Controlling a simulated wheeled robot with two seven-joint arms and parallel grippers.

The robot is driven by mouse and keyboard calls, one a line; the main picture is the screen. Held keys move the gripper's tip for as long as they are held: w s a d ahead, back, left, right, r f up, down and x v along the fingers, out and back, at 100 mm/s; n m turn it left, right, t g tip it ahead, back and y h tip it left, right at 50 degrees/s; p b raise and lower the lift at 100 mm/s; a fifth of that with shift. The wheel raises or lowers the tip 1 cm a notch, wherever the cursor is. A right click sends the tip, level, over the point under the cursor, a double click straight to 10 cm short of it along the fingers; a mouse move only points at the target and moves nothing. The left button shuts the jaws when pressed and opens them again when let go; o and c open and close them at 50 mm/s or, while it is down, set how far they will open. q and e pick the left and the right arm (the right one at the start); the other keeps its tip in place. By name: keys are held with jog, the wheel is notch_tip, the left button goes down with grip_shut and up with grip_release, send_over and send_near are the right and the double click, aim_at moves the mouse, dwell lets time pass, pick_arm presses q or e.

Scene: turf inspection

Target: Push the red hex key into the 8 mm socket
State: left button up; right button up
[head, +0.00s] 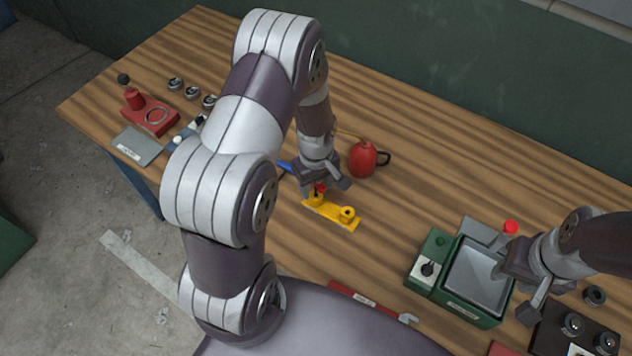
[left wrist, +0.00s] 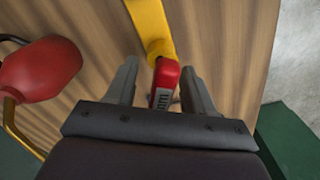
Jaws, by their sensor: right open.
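The red hex key (head: 321,188) stands at the left socket of the yellow holder (head: 332,211). A second raised socket (head: 347,212) on its right looks empty. In the head view, my left gripper (head: 323,186) is over the holder's left end. How deep the key sits is hidden. My right gripper (head: 523,286) is open at the green tray.
A red oil can (head: 362,159) stands just behind my left gripper. A green-framed tray (head: 478,276) and green switch box (head: 431,262) are at the right. A red device (head: 150,113) is at the far left. Bare wood lies between holder and tray.

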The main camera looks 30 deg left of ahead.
pick_arm(q)
notch_tip(320, 180, up, 13)
jog(key=shift+f+b, duration=0.1)
jog(key=shift+b, duration=0.65)
jog(key=shift+w+m, duration=0.1)
jog(key=shift+m, duration=0.3)
jog(key=s+d+r+m+t, duration=0.1)
jog(key=s+d+m, duration=0.4)
jog(key=s+m, duration=0.4)
jog(key=shift+d+m, duration=0.15)
jog(key=shift+m, duration=0.55)
